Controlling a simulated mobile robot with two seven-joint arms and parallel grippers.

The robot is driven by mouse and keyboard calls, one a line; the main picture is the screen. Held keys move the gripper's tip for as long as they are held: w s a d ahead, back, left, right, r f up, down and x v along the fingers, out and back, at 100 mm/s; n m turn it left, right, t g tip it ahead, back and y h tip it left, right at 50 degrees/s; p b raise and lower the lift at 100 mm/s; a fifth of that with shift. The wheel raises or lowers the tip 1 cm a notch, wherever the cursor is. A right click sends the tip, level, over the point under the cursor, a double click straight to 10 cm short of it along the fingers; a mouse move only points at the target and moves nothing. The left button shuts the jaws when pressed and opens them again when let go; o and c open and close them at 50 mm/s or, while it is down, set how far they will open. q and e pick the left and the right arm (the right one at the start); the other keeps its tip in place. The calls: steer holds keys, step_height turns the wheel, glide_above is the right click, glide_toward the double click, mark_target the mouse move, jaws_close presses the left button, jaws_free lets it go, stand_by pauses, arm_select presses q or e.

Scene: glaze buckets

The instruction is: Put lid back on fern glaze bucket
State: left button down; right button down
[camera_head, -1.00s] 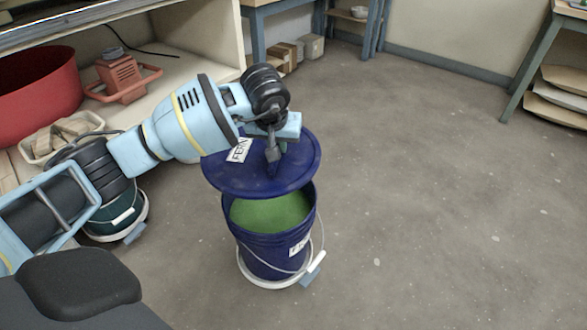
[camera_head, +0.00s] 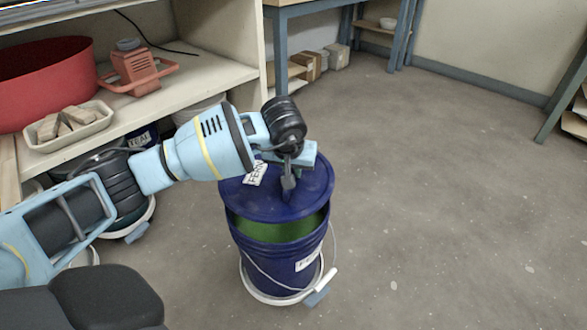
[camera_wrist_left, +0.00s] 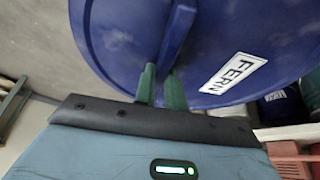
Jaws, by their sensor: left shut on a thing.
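The fern glaze bucket (camera_head: 281,268) is dark blue and stands upright on the floor, with green glaze (camera_head: 285,229) showing in a strip below the lid. Its blue lid (camera_head: 312,190) carries a FERN label and is over the bucket mouth, with a gap at the near side. The lid also fills the top of the left wrist view (camera_wrist_left: 130,35). My left gripper (camera_head: 288,184) is shut on the lid's raised handle. In the left wrist view its two green fingers (camera_wrist_left: 161,88) pinch that ridge. My right gripper is not in view.
A teal-labelled bucket (camera_head: 143,137) stands under the shelf at left. The shelf holds a red tub (camera_head: 45,85), an orange tool (camera_head: 135,70) and a white tray (camera_head: 85,128) of blocks. The floor right of the bucket is clear.

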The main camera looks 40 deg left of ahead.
arm_select(q)
steer(key=shift+f+b, duration=0.85)
steer(key=shift+f, duration=0.5)
steer(key=shift+f+b, duration=0.8)
steer(key=shift+f, duration=0.85)
steer(key=shift+f, duration=0.25)
steer(key=shift+f, duration=0.1)
steer(key=shift+f, duration=0.3)
